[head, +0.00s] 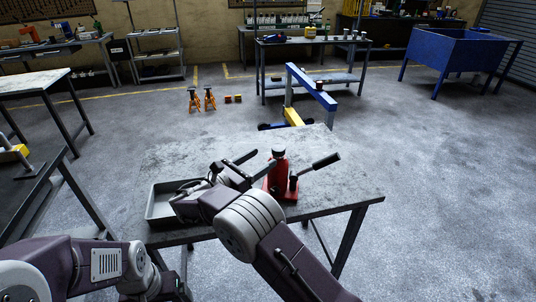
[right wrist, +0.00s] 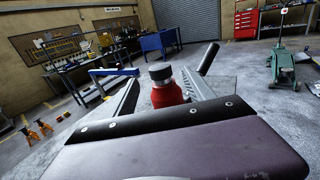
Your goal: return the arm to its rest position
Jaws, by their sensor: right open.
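The red bottle jack (head: 279,172), with a dark cap and a black-gripped handle (head: 325,161), stands upright on the table just beyond the fingertips. In the right wrist view the jack (right wrist: 167,94) shows between the two spread fingers (right wrist: 160,90); whether they touch it I cannot tell. My left arm (head: 100,265) is low at the bottom left, and its gripper does not show.
The grey tray (head: 155,203) lies on the worktable (head: 335,200) left of the jack, partly hidden by my right arm. A blue-and-yellow hoist (head: 312,88) stands behind the table. Orange stands (head: 209,98) are on the floor. Open floor lies to the right.

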